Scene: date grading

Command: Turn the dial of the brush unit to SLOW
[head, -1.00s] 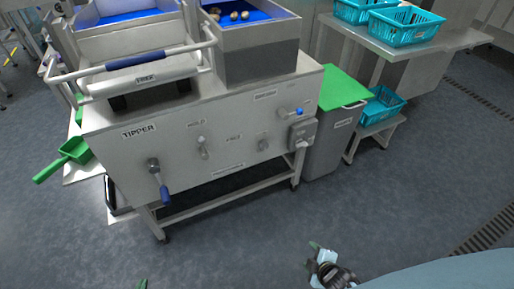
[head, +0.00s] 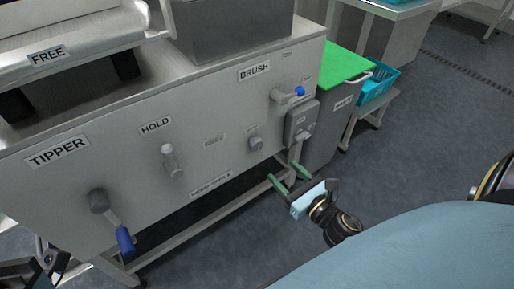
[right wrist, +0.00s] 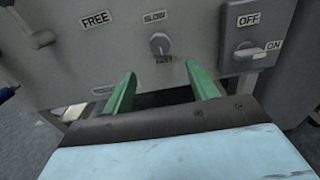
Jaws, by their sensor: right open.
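The brush unit's dial is a small grey knob (head: 255,143) low on the metal front panel, right of the middle in the head view.
A grey ON/OFF switch box (head: 300,121) and a blue-tipped lever (head: 289,95) are right of the dial. The HOLD knob (head: 172,160) and blue-handled TIPPER lever (head: 110,220) are to its left. A green-lidded bin (head: 343,66) stands to the right.

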